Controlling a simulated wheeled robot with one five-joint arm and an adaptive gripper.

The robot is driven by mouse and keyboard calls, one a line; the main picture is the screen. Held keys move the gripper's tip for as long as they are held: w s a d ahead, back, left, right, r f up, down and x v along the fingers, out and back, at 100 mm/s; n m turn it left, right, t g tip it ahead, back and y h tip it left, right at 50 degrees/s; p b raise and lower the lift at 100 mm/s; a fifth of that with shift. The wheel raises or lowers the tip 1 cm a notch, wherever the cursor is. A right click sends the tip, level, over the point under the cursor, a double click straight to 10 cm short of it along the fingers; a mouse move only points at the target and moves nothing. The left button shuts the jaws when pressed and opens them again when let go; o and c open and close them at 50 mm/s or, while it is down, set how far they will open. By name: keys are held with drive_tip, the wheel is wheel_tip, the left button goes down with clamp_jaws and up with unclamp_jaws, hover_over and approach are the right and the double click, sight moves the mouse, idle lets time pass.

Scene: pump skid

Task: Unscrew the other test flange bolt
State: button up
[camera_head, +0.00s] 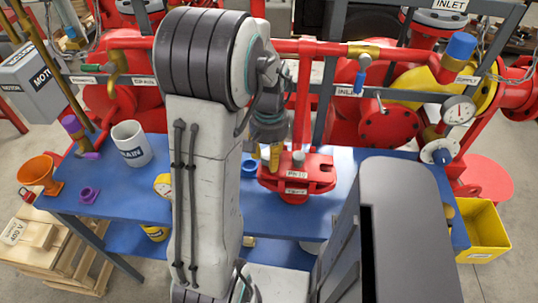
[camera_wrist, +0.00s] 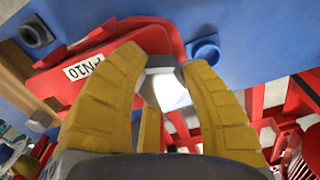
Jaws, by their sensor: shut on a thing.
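My gripper (camera_head: 274,158) points down at the flange's left side in the head view. In the wrist view its yellow fingers (camera_wrist: 166,84) are shut on a pale grey bolt head (camera_wrist: 168,92). The red flange (camera_wrist: 150,37) is just behind it there. The bolt's shank is hidden, so I cannot tell how far it is threaded in. My arm covers part of the bench in the head view.
A blue cup-like part (camera_head: 249,168) stands close left of the flange. Red pipes (camera_head: 302,100) run behind. A yellow bin (camera_head: 482,240) stands right.

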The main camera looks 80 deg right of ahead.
drive_tip(key=o, duration=1.2)
drive_tip(key=shift+o, duration=0.2)
drive_tip(key=shift+r, duration=0.1)
